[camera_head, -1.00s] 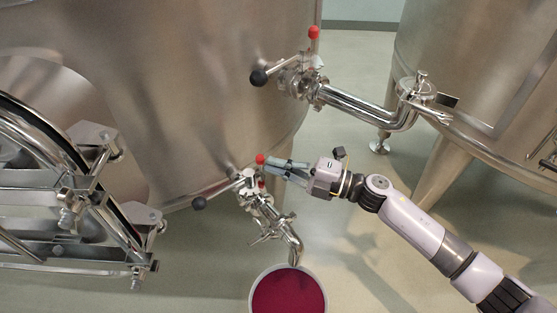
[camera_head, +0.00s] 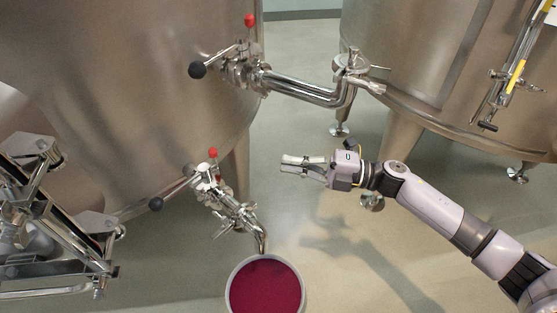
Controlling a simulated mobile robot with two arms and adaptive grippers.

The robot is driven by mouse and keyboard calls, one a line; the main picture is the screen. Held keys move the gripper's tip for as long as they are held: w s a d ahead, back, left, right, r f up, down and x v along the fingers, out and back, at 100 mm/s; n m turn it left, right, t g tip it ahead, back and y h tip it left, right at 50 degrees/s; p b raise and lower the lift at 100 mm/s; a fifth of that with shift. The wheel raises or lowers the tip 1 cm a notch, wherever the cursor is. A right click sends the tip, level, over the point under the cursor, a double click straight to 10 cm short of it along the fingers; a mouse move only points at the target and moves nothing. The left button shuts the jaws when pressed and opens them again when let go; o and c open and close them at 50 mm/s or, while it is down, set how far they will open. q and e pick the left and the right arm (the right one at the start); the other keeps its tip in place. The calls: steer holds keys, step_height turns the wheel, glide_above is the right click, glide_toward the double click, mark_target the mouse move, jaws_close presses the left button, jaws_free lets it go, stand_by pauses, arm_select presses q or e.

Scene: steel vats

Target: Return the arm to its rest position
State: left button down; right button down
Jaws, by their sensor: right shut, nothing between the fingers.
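My right arm comes in from the lower right in the head view. Its gripper (camera_head: 303,165) is shut and empty, and points left over open floor. It is apart from the lower valve (camera_head: 214,186), which has a red knob (camera_head: 213,153) and a black ball handle (camera_head: 156,204) and stands to its left on the steel vat (camera_head: 110,90). A bucket of dark red liquid (camera_head: 265,287) is below the valve's spout (camera_head: 261,238). My left gripper is not in view.
An upper valve (camera_head: 240,70) with a bent pipe (camera_head: 310,92) runs between the two vats above my gripper. The right vat (camera_head: 420,70) stands on legs. A hatch frame (camera_head: 45,215) is at the left. Floor (camera_head: 330,265) is clear below my arm.

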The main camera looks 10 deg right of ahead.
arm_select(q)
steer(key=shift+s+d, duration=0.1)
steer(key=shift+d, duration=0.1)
